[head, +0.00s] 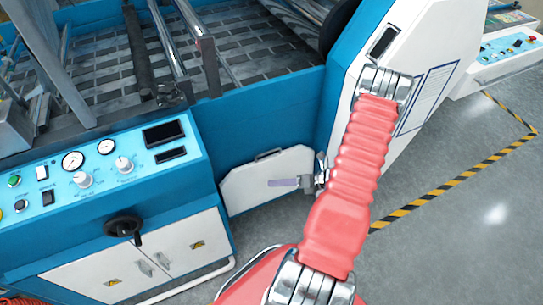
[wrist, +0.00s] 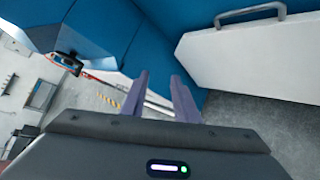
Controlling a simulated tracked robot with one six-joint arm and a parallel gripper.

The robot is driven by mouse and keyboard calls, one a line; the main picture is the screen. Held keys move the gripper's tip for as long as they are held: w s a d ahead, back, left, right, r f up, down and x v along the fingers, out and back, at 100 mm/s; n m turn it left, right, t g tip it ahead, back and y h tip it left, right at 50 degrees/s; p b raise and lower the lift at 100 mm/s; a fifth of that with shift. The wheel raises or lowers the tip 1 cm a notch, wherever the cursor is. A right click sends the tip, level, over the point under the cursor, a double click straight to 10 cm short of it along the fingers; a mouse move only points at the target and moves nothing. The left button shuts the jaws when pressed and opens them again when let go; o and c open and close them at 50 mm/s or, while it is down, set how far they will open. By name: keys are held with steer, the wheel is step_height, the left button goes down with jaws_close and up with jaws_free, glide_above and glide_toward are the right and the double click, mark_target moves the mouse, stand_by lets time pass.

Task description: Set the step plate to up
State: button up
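A white plate with a grey handle on its upper edge, which I take to be the step plate (head: 262,188), is low against the blue machine side in the head view. It also fills the right of the wrist view (wrist: 245,55). I cannot tell its exact tilt. My gripper (head: 272,183) appears in front of the plate in the head view, its purple fingers pointing left. In the wrist view my gripper (wrist: 159,82) has its two fingers apart with nothing between them. The plate and its handle (wrist: 250,12) are to the right of the fingers, apparently not touched.
The control panel (head: 105,170) with gauges and knobs is at the left, above a white cabinet with a black handwheel (head: 124,226). A white machine housing (head: 425,50) rises at the right. Grey floor and yellow-black tape (head: 455,170) lie at the right.

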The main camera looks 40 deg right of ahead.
steer(key=w+d+f+m+t+h, duration=0.1)
steer(key=d+m+t+h, duration=0.1)
steer(key=d+m, duration=0.4)
steer(key=w+d+f+m+t+h, duration=0.2)
steer(key=d+m+h, duration=0.2)
steer(key=m, duration=0.5)
steer(key=shift+d+f, duration=0.25)
steer(key=shift+d, duration=0.75)
steer(key=x, duration=1.3)
steer(key=shift+w, duration=0.35)
steer(key=shift+f, duration=0.1)
steer(key=shift+c, duration=0.5)
jaws_close()
